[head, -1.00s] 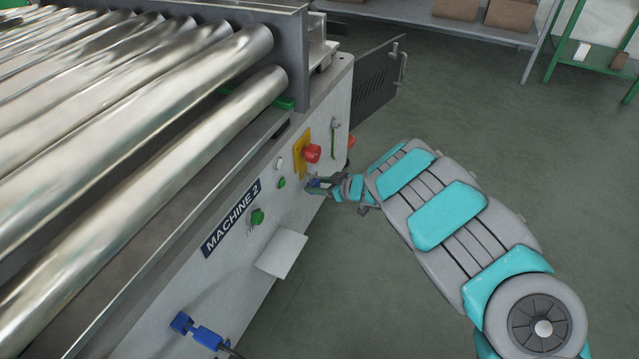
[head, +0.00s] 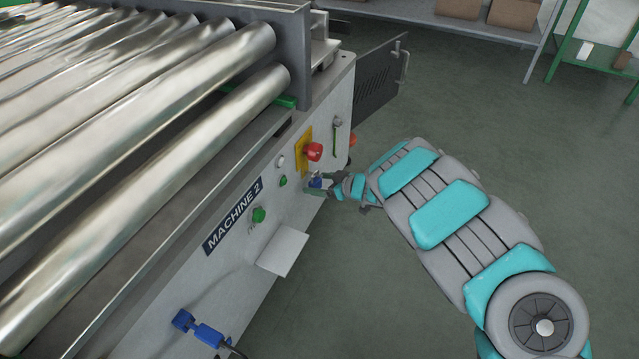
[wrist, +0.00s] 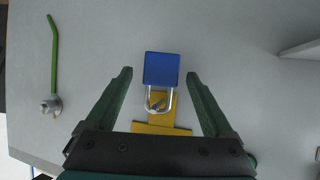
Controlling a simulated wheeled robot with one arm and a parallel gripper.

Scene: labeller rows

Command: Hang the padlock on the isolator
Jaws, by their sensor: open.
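The padlock has a blue body (wrist: 161,68) and a metal shackle. In the wrist view its shackle lies over a small metal part at the end of the isolator's yellow plate (wrist: 161,130) and seems to go around it; I cannot see fully whether it is closed. In the head view the padlock (head: 316,182) sits just below the isolator's red knob (head: 314,151). My gripper (wrist: 160,73) is open, with one finger on each side of the padlock and a gap to both. My gripper (head: 313,186) also shows close to the machine panel in the head view.
A green lever (wrist: 54,55) is on the panel beside the isolator. A green button (head: 258,215), a white ledge (head: 283,252) and a blue fitting (head: 206,334) are along the same panel. A dark open door (head: 378,82) stands beyond. The floor right of my arm is clear.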

